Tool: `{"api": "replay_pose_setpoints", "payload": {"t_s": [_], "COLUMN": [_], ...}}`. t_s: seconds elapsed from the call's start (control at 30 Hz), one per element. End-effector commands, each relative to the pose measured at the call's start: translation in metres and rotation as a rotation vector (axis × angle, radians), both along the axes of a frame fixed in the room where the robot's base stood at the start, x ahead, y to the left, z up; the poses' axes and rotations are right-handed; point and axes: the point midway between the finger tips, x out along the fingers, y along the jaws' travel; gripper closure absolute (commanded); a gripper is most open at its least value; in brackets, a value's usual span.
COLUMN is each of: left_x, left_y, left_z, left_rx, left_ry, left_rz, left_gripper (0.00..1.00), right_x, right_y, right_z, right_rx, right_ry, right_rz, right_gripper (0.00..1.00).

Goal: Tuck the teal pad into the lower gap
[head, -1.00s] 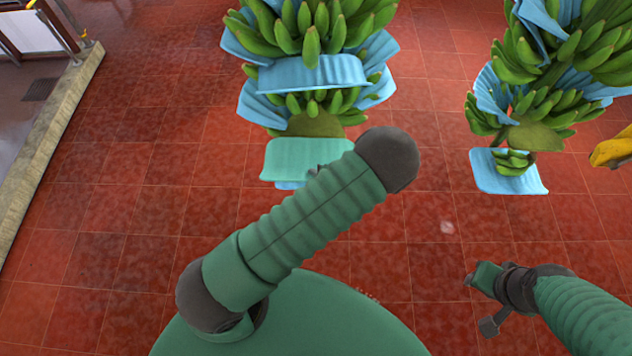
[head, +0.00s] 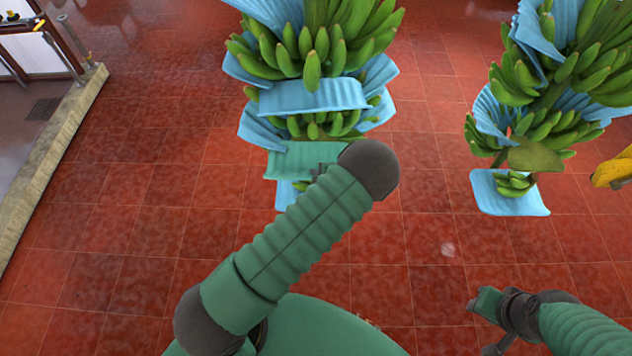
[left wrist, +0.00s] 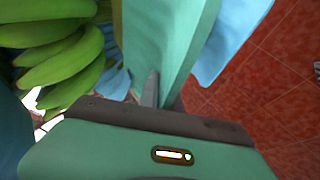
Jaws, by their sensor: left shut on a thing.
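The teal pad (head: 300,157) is at the lower part of the left hanging banana stem (head: 310,130), between the hand of green bananas above and a light-blue pad (head: 288,197) below. My left gripper (head: 318,172) is shut on the pad's right side, mostly hidden behind my arm. In the left wrist view the teal pad (left wrist: 160,35) rises from the gripper (left wrist: 150,90), with green bananas (left wrist: 60,60) to its left. How deep the pad sits in the gap cannot be told. My right gripper (head: 485,303) is low at the right, its fingers unclear.
A second banana stem (head: 540,125) with blue pads hangs at the right. A yellow object (head: 612,172) is at the right edge. A stone kerb (head: 60,140) runs along the left. The red tiled floor (head: 420,260) between is clear.

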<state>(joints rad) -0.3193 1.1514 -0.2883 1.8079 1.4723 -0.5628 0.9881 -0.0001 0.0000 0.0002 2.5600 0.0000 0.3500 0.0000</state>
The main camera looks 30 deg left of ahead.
Motion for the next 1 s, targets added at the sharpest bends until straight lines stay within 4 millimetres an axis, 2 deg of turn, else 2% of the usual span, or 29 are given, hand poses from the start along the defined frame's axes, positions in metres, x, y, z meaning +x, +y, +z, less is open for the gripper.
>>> {"api": "replay_pose_setpoints", "payload": {"t_s": [0.6, 1.0], "left_x": [0.043, 0.050], "left_y": [0.027, 0.031], "left_z": [-0.003, -0.002], "left_rx": [-0.001, 0.000], "left_ry": [-0.001, -0.001], "left_rz": [0.001, 0.000], "left_gripper": [1.00, 1.00], "right_x": [0.000, 0.000], "right_y": [0.000, 0.000], "right_z": [-0.010, -0.011], "right_rx": [0.000, 0.000], "right_ry": [0.000, 0.000], "right_rz": [0.000, 0.000], "right_gripper": [0.67, 0.67]}}
